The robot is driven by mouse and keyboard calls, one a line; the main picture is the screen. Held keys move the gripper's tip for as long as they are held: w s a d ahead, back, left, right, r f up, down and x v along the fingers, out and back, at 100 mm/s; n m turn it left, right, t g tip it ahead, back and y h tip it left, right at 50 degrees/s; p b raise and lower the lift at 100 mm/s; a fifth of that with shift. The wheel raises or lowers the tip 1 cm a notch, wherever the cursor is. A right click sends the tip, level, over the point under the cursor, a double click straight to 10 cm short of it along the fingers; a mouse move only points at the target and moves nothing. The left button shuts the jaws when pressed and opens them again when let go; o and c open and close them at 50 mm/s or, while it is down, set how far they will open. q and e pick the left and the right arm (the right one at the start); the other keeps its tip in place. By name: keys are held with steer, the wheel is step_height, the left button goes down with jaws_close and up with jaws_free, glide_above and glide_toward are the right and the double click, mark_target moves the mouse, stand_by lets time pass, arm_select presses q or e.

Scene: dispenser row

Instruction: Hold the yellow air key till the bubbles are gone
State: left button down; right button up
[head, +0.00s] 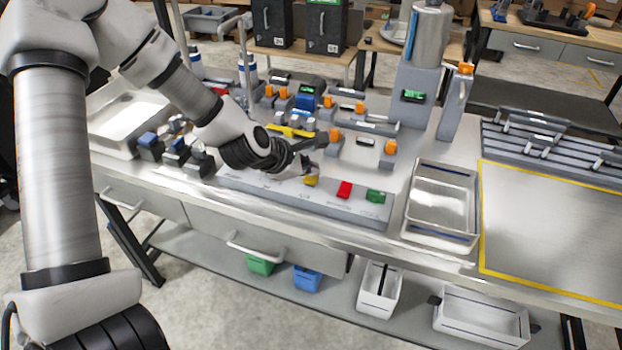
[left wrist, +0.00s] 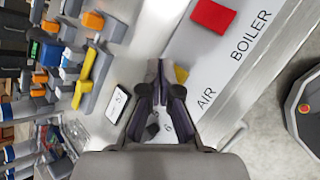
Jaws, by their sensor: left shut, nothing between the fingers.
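The yellow air key (head: 311,181) sits on the grey key strip (head: 262,190) at the bench front, left of a red key (head: 344,189) and a green key (head: 376,196). My left gripper (head: 309,170) is shut and empty, its tips right at the yellow key. In the left wrist view the closed fingers (left wrist: 166,70) partly cover the yellow key (left wrist: 181,74), above the AIR label. I cannot tell whether the tips press it or hover just above. I cannot make out any bubbles. My right gripper is not in view.
Behind the keys stand several orange-handled valves and a yellow lever (head: 290,131). A metal cylinder (head: 430,38) on a grey column stands at the back. An empty metal tray (head: 441,205) is right of the strip. A yellow-bordered mat (head: 555,235) lies bare at far right.

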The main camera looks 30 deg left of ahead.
mark_target(309, 179)
arm_select(q)
steer(key=shift+f+b, duration=0.6)
steer(key=shift+f, duration=0.05)
stand_by(0.8)
stand_by(5.2)
steer(key=shift+r+p, duration=0.8)
steer(key=shift+r, duration=0.2)
steer(key=shift+r, duration=0.1)
step_height(309, 179, up, 5)
steer(key=p, duration=0.4)
